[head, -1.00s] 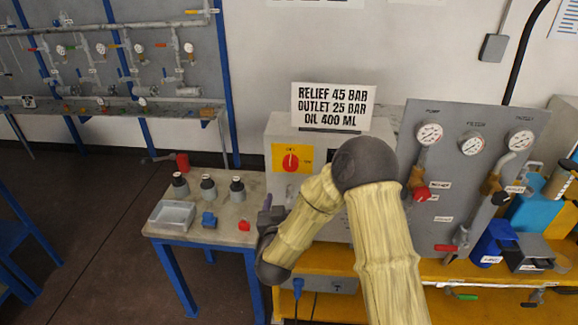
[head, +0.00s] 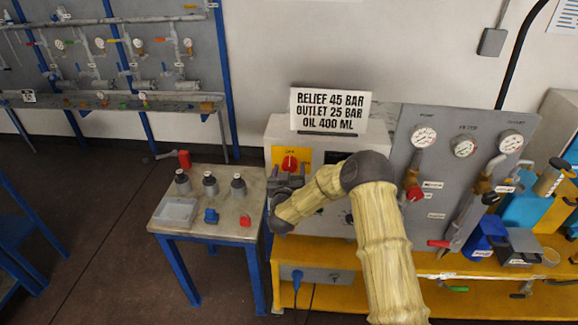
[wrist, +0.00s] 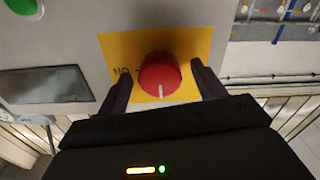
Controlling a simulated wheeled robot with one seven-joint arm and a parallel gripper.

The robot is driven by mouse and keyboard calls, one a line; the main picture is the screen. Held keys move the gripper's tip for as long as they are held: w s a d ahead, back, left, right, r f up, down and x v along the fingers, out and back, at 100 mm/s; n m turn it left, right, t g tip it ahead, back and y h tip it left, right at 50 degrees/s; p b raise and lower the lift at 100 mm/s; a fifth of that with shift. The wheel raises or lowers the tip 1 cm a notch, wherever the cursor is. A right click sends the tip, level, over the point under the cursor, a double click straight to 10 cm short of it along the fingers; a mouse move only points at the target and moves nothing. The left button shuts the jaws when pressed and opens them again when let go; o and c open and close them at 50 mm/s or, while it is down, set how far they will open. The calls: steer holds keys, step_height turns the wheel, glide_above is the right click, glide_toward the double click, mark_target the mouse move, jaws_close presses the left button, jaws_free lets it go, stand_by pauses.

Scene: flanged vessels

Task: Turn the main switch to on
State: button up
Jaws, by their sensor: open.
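The main switch is a red round knob (head: 289,164) on a yellow plate (head: 306,153) at the left of the grey control box. In the wrist view the red knob (wrist: 160,75) shows a white pointer line toward the bottom of the picture. The "NO" lettering, seen upside down, is to its left on the yellow plate (wrist: 203,47). My gripper (wrist: 160,80) is open, with one dark finger on each side of the knob. I cannot tell whether the fingers touch it. In the head view my gripper (head: 287,178) is at the knob, partly covering it and the plate.
A sign (head: 330,110) stands on the grey box. Right of it is a gauge panel (head: 440,150) with valves. A small table (head: 180,228) at left holds several dark-topped bottles, a grey tray (head: 175,212) and small parts. A green button (wrist: 20,5) is near the knob.

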steer(key=shift+w, duration=0.3)
steer(key=c, duration=1)
